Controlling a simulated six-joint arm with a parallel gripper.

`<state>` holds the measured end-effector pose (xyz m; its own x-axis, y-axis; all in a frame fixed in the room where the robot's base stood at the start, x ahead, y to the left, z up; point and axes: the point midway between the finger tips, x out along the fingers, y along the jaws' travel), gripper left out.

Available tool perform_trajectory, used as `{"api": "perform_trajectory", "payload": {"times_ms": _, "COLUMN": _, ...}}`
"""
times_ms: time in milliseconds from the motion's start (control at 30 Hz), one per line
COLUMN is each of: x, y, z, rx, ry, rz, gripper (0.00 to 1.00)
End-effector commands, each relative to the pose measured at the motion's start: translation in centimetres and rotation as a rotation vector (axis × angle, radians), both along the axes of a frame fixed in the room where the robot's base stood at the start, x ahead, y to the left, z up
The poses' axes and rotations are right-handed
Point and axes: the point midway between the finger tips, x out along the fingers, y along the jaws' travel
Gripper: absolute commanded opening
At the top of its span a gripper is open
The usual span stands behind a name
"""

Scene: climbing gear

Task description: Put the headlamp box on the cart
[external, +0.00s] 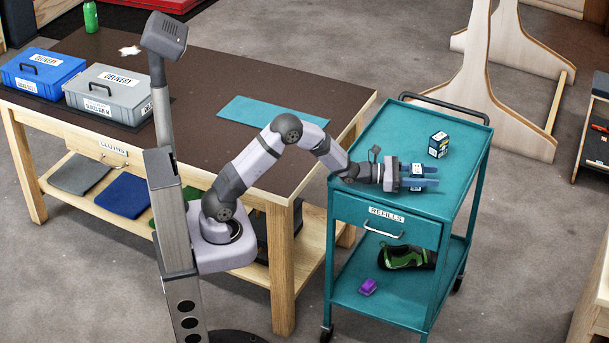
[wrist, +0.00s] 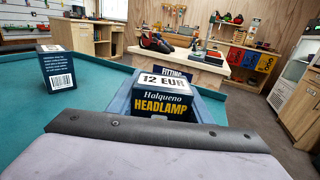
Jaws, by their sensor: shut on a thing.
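The headlamp box (wrist: 163,104) is dark blue with a white "12 EUR" label and yellow "HEADLAMP" lettering in the wrist view. My gripper (external: 420,177) is shut on it, with blue fingers on either side (wrist: 165,98). In the external view the box (external: 417,170) shows only in part between the fingers. The gripper lies level, low over the near right part of the teal cart's top (external: 375,145). I cannot tell whether the box touches the top.
A second small dark box (external: 438,144) with a white label stands farther back on the cart top. The cart top's left part is clear.

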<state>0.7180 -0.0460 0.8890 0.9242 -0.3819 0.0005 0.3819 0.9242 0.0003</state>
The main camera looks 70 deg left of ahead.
Motion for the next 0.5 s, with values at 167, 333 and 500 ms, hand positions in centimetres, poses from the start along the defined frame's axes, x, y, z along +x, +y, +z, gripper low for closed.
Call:
{"api": "perform_trajectory", "payload": {"times_ms": 167, "x": 0.01, "y": 0.00, "z": -0.14, "rx": 0.000, "ry": -0.001, "rz": 0.000, "gripper": 0.20}}
{"api": "perform_trajectory", "payload": {"times_ms": 333, "x": 0.00, "y": 0.00, "z": -0.29, "rx": 0.000, "ry": 0.000, "rz": 0.000, "gripper": 0.59}}
{"api": "perform_trajectory", "payload": {"times_ms": 500, "x": 0.00, "y": 0.00, "z": -0.30, "rx": 0.000, "ry": 0.001, "rz": 0.000, "gripper": 0.64}}
